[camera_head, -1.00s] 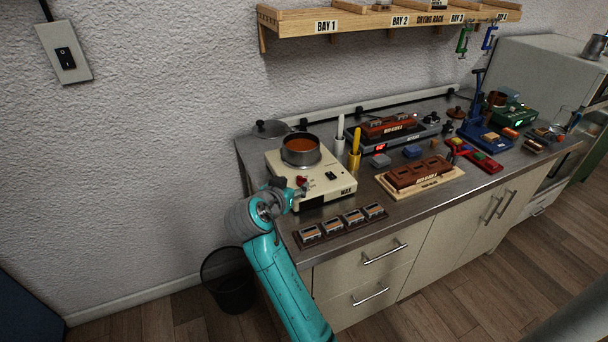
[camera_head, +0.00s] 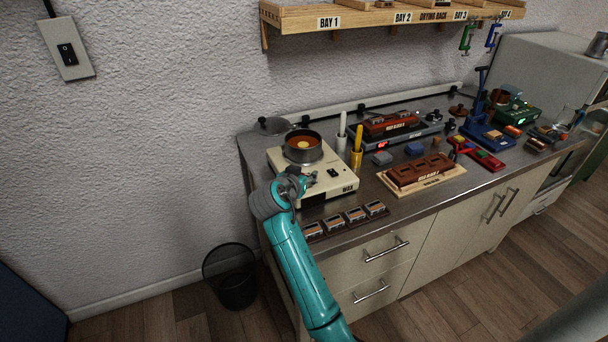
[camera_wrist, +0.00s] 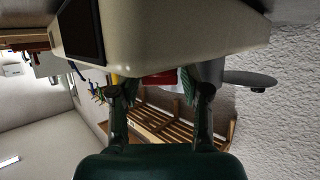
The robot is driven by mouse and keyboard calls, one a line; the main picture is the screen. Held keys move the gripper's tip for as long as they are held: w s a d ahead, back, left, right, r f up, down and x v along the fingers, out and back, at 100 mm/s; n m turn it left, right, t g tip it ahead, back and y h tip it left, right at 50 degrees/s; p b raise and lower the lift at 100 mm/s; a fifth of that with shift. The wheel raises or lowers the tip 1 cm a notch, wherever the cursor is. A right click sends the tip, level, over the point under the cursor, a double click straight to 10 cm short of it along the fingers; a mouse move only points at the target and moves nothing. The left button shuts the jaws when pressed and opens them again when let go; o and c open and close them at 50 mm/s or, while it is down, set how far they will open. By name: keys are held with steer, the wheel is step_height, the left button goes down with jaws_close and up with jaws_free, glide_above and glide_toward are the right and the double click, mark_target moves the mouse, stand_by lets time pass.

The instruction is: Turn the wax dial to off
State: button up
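The wax heater (camera_head: 343,184) is a cream box marked WAX at the left of the bench, with a dark pot (camera_head: 302,152) of orange wax on top. My gripper (camera_head: 297,184) is at its front left and hides the dial area in the head view. In the wrist view my gripper (camera_wrist: 161,92) is open, its two dark fingers apart. A red patch (camera_wrist: 160,79) shows between them, just below the cream heater body (camera_wrist: 180,30); it may be the wax dial, but I cannot tell its setting. No contact with it is visible.
A tray of small blocks (camera_head: 346,220) lies at the bench's front edge, right of my arm. A black bin (camera_head: 230,275) stands on the floor at left.

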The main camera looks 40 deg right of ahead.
jaws_close()
steer(key=shift+s+n+t+y, duration=0.1)
steer(key=shift+n+t+y, duration=0.4)
steer(key=shift+n+t, duration=0.15)
steer(key=shift+n+t+y, duration=0.7)
steer(key=shift+n+t, duration=0.05)
steer(key=shift+n, duration=0.2)
steer(key=shift+o, duration=2.4)
jaws_free()
steer(key=shift+r, duration=0.1)
step_height(320, 180, up, 10)
steer(key=shift+f, duration=0.1)
